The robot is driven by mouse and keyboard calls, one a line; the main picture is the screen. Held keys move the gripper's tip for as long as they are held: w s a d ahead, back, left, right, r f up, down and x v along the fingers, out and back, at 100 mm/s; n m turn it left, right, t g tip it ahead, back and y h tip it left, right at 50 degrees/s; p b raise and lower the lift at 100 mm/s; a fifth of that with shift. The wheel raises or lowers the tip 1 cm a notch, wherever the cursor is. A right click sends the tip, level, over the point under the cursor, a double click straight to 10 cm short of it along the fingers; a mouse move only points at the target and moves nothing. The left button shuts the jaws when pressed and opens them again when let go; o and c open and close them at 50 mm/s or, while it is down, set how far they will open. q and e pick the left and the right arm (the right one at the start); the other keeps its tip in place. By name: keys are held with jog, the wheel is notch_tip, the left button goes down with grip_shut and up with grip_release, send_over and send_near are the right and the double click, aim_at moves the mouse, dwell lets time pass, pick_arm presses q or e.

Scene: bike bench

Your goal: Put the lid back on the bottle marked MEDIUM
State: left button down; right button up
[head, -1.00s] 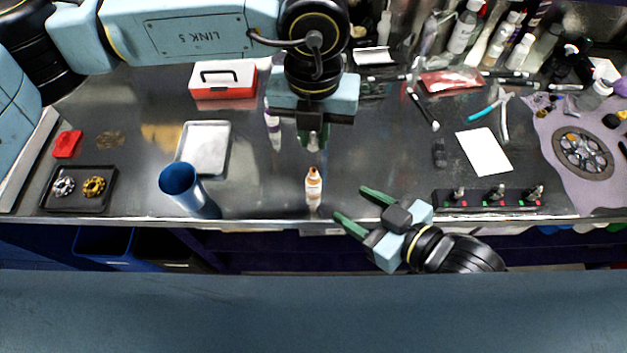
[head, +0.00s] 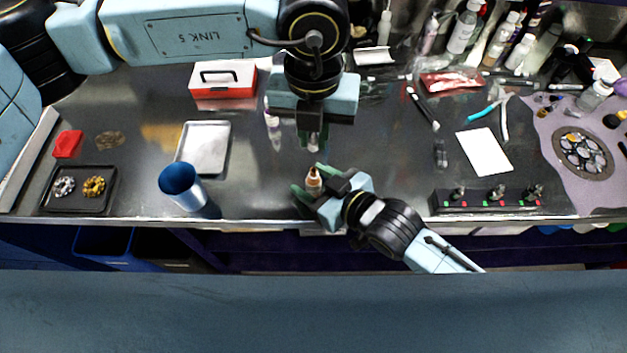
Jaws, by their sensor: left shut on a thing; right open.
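A small bottle (head: 314,181) with a brown-orange top and white body stands near the bench's front edge; its marking is too small to read. My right gripper (head: 308,183) is open, with its green fingers on either side of this bottle and hiding its lower part. My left gripper (head: 312,137) is above the bench, farther back, pointing down and shut on a small pale thing (head: 313,143), mostly hidden between the fingers. I cannot tell whether that is the lid. Another slim white bottle with a purple top (head: 272,122) stands left of my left gripper.
A blue cup (head: 180,184) and a metal tray (head: 205,147) lie to the left, with a red and white box (head: 223,80) behind. A black strip with several knobs (head: 487,199) and a white card (head: 484,151) are to the right. Several bottles crowd the back right.

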jog(key=shift+c, duration=0.2)
grip_shut()
pick_arm(q)
jog(key=shift+f, duration=2.5)
jog(key=shift+f, duration=0.1)
jog(key=shift+f, duration=0.8)
jog(key=shift+f, duration=0.55)
